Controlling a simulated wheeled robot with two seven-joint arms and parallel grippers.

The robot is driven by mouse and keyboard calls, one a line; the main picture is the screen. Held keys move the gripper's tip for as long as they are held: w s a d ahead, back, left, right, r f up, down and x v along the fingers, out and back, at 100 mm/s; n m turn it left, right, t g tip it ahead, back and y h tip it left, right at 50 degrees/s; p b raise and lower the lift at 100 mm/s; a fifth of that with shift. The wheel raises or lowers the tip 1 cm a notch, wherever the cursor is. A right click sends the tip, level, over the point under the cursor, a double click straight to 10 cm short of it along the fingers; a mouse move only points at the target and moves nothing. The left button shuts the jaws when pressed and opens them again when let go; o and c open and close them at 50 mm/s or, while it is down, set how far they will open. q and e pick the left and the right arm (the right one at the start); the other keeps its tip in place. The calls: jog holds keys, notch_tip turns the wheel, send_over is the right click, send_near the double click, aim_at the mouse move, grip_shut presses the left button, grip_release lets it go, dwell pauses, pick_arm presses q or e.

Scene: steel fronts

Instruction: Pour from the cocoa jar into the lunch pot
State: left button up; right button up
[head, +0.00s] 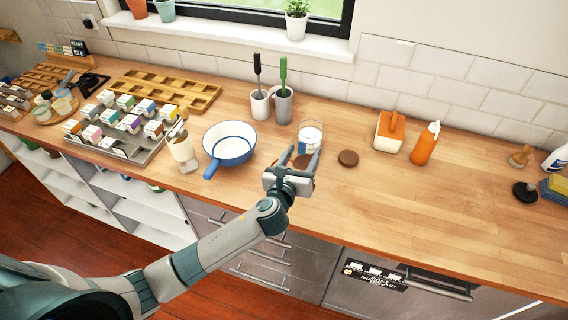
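A clear jar (311,131) with a pale band stands on the counter just beyond my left gripper. I take it for the cocoa jar, but its contents are hard to make out. My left gripper (303,152) is open, its two fingers apart and pointing toward the jar. A brown round patch (304,161) shows between the fingers; I cannot tell whether it is a lid or part of the jar. A brown round lid (348,158) lies to the right. I cannot clearly identify the lunch pot; a cream cylindrical container (182,150) stands at the left. My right gripper is out of view.
A blue-handled white pan (229,143) stands left of my gripper. Two cups with brushes (260,103) (283,104) stand behind. An orange-topped box (390,131) and orange bottle (425,144) stand right. A tray of small cartons (120,135) fills the left. The right-front counter is clear.

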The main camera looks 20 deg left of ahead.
aim_at(300, 152)
pick_arm(q)
jog(key=shift+r, duration=1.55)
jog(key=shift+s+a+f+b, duration=0.2)
jog(key=shift+s+f+b, duration=0.05)
jog(key=shift+b, duration=0.35)
jog(key=s+a+f+b, duration=0.1)
jog(key=s+a+b, duration=0.2)
jog(key=s+b, duration=0.2)
jog(key=s+a+f+y+b, duration=0.1)
jog(key=s+a+b, duration=0.2)
jog(key=b, duration=0.6)
jog(key=shift+s+a+n, duration=0.25)
jog(key=shift+s+n, duration=0.15)
jog(key=shift+s, duration=0.9)
